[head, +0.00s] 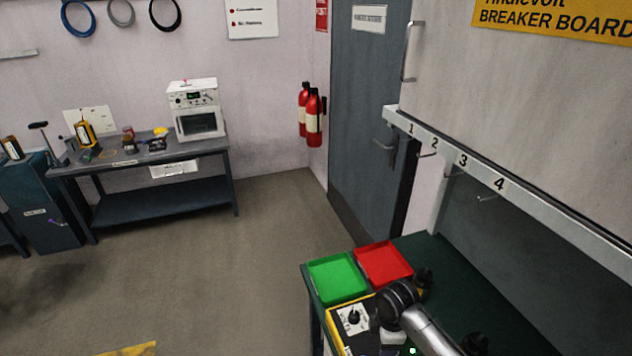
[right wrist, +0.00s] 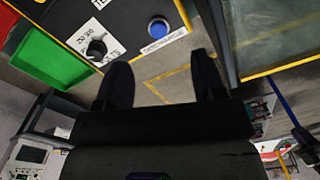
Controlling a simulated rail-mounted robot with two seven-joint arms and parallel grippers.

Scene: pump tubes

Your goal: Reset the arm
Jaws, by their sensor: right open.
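My right gripper (right wrist: 162,82) shows in the right wrist view, with its two dark fingers spread apart and nothing between them. A yellow-edged control box with a black knob (right wrist: 96,48) and a blue button (right wrist: 158,26) is near the fingers at the top of that view. In the head view, one of my arm's links (head: 428,328) lies beside the same box (head: 338,316) at the bottom right. The gripper itself cannot be made out there. My left gripper is in neither view.
A green tray (head: 338,278) and a red tray (head: 383,263) sit on the dark green bench. A numbered rail (head: 480,166) with hooks overhangs it. Across open floor (head: 250,270) stands a workbench (head: 170,204) with a white device (head: 195,108). Fire extinguishers (head: 314,118) hang by the door.

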